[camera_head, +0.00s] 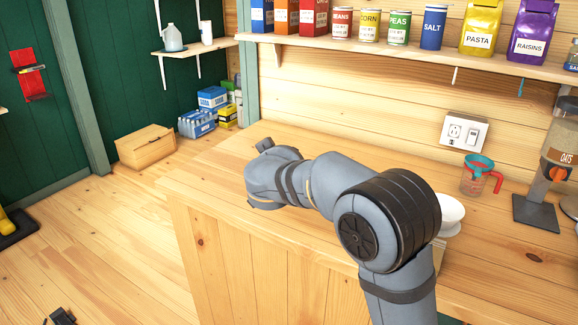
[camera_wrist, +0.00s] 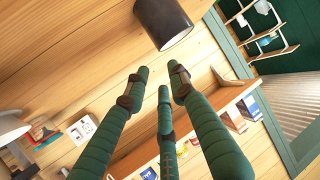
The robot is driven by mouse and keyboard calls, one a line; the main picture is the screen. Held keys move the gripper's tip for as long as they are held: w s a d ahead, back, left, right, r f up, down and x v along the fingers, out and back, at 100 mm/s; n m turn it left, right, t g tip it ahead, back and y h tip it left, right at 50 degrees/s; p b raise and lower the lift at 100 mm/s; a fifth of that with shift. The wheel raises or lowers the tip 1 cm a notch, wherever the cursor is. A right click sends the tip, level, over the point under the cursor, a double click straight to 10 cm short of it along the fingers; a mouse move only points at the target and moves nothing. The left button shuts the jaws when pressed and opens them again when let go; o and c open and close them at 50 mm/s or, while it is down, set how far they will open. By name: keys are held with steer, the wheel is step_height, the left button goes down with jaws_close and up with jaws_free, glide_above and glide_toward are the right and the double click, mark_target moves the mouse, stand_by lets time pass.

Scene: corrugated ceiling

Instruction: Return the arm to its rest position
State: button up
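My arm (camera_head: 385,225) rises from the bottom of the head view and bends left over the wooden counter (camera_head: 240,235). Its far end is at the counter's left part; the fingers cannot be made out in the head view. In the wrist view, my gripper (camera_wrist: 160,80) shows three green fingers with dark bands. The fingertips are apart and nothing is between them, so it is open and empty.
A dark cylinder (camera_wrist: 163,22) with a pale end is ahead of the fingertips. A loaded shelf (camera_head: 420,55) runs along the wall. A white bowl (camera_head: 450,212), a red-handled measuring cup (camera_head: 478,178) and a dispenser (camera_head: 540,205) stand right of my arm. The floor at left is mostly clear.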

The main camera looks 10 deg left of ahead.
steer(key=shift+s+r, duration=0.15)
steer(key=shift+s, duration=0.25)
steer(key=shift+w, duration=0.1)
steer(key=p+x, duration=0.1)
steer(key=x, duration=0.7)
steer(key=p+x, duration=0.1)
steer(key=x, duration=0.3)
steer(key=shift+f+p, duration=0.35)
steer(key=shift+r+p, duration=0.45)
steer(key=shift+r, duration=0.85)
